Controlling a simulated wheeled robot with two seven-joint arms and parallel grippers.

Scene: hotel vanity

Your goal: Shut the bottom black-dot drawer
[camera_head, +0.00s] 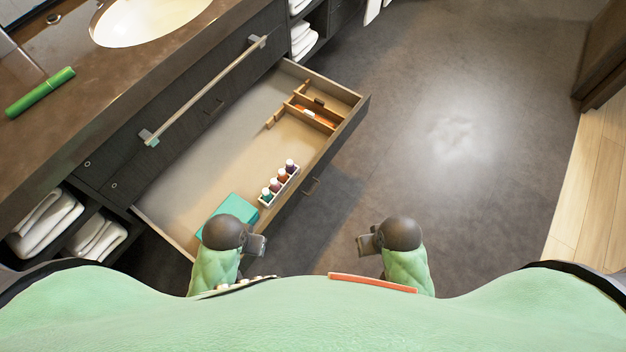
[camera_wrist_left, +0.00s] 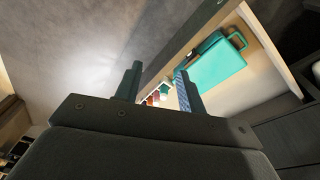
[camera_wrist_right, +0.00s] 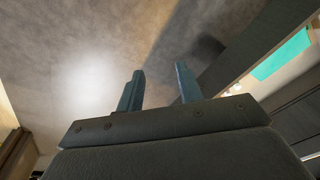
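A wide drawer (camera_head: 222,143) stands pulled out from the dark vanity cabinet. Inside lie a teal case (camera_head: 232,211), a white holder with small bottles (camera_head: 279,184) and a wooden divider tray (camera_head: 310,110). My left gripper (camera_head: 258,245) is open and empty near the drawer's near front corner; the drawer and teal case also show in the left wrist view (camera_wrist_left: 215,60). My right gripper (camera_head: 365,243) is open and empty over bare floor, apart from the drawer.
A countertop (camera_head: 110,70) with a sink (camera_head: 150,15) and a green tube (camera_head: 40,93) is at upper left. A long bar (camera_head: 205,90) runs along the cabinet front above the drawer. White towels (camera_head: 45,222) sit on shelves. The floor (camera_head: 450,150) to the right is clear.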

